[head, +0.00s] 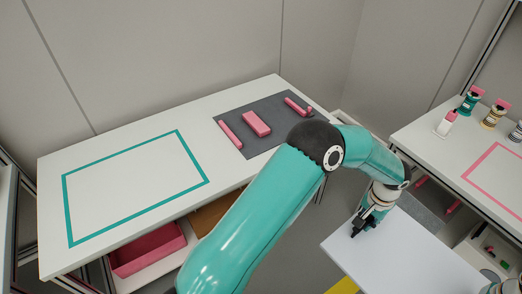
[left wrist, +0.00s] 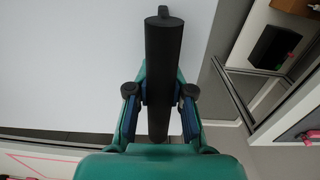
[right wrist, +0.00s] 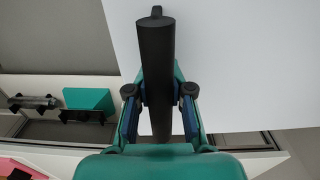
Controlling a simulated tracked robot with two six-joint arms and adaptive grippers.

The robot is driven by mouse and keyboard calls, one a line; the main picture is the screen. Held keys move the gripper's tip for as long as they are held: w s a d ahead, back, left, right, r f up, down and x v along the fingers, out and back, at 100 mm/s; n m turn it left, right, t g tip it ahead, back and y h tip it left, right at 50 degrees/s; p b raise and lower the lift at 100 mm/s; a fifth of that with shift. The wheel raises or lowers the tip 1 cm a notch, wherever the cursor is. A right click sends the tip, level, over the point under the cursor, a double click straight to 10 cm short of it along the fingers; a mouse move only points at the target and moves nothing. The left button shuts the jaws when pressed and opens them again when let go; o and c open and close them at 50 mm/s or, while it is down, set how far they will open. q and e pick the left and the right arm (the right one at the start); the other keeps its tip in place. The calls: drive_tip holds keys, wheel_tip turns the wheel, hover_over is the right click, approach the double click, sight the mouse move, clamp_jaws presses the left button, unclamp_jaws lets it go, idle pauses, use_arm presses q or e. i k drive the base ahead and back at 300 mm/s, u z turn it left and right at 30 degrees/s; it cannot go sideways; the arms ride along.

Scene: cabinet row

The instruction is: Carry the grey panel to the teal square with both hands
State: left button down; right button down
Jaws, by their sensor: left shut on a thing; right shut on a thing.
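The pale grey panel (head: 395,262) is at the lower right of the head view, level, above the floor between the two tables. My left gripper (head: 360,222) is at its left edge; in the left wrist view its fingers (left wrist: 159,105) are shut on a black bar handle (left wrist: 163,60) over the panel (left wrist: 80,60). In the right wrist view my right gripper (right wrist: 158,105) is shut on a similar black handle (right wrist: 157,60) at the panel (right wrist: 230,60). The teal square (head: 67,210) is an empty outline on the left table's white top, well left of the panel.
A dark grey mat (head: 262,145) with pink pieces lies on the left table's right part. A pink drawer (head: 150,250) stands open under that table. The right table (head: 430,140) bears small bottles and a pink outline. My left arm hides part of the left table's front.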

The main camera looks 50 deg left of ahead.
sight(132, 178)
drive_tip(key=z, duration=1.25)
drive_tip(key=i, duration=0.15)
drive_tip(key=u, duration=2.3)
drive_tip(key=i, duration=0.2)
drive_tip(key=u, duration=1.85)
drive_tip(key=k, duration=0.55)
drive_tip(key=u, duration=0.2)
drive_tip(key=i, duration=0.65)
drive_tip(key=u, duration=0.4)
